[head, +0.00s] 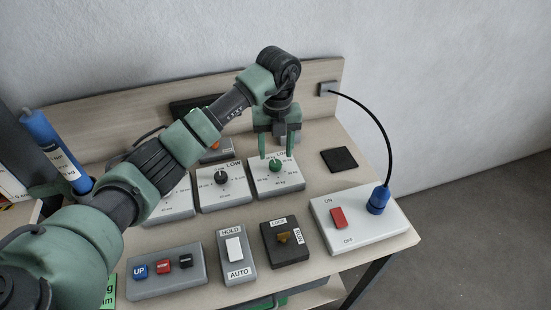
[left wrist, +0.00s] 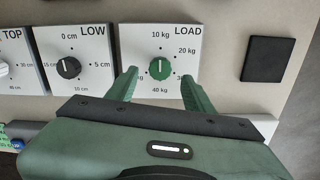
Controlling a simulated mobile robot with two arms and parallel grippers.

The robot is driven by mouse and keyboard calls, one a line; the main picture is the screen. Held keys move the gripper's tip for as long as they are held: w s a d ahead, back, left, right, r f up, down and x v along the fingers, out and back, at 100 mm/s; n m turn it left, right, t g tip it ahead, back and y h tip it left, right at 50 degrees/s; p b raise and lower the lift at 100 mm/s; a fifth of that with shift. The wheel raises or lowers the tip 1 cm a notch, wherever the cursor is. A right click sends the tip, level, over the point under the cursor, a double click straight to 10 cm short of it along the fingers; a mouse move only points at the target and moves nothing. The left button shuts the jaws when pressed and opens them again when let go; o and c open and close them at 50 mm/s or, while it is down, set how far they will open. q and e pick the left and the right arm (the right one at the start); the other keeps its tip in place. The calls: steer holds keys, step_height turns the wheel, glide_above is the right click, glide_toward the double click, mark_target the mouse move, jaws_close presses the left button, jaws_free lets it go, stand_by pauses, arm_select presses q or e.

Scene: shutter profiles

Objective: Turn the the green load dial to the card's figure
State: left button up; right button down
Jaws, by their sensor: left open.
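The green load dial (head: 275,166) sits on a white-faced box marked LOAD (head: 292,184). In the left wrist view the dial (left wrist: 160,68) has its white mark pointing up, towards 10 kg; 20 kg is at upper right and 40 kg at the bottom. My left gripper (head: 276,155) is open over the dial, with one green finger on each side; in the left wrist view the fingers (left wrist: 159,74) stand apart from the knob. A green card (head: 108,291) at lower left is mostly hidden by my arm, and its figure cannot be read. My right gripper is out of view.
The LOW dial box (head: 222,187) stands close left of the LOAD box. In front are a button box (head: 167,273), a HOLD/AUTO switch (head: 236,254), a lock box (head: 285,241) and a white ON/OFF box (head: 362,224) with a cable. A black pad (head: 339,160) lies to the right.

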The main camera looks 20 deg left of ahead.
mark_target(275, 162)
arm_select(q)
step_height(275, 162, down, 4)
steer(key=shift+r+p, duration=0.2)
steer(key=shift+p, duration=0.15)
steer(key=shift+f, duration=0.3)
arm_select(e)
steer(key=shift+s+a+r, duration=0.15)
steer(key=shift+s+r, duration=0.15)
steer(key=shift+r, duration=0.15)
arm_select(q)
jaws_close()
steer(key=shift+a, duration=0.1)
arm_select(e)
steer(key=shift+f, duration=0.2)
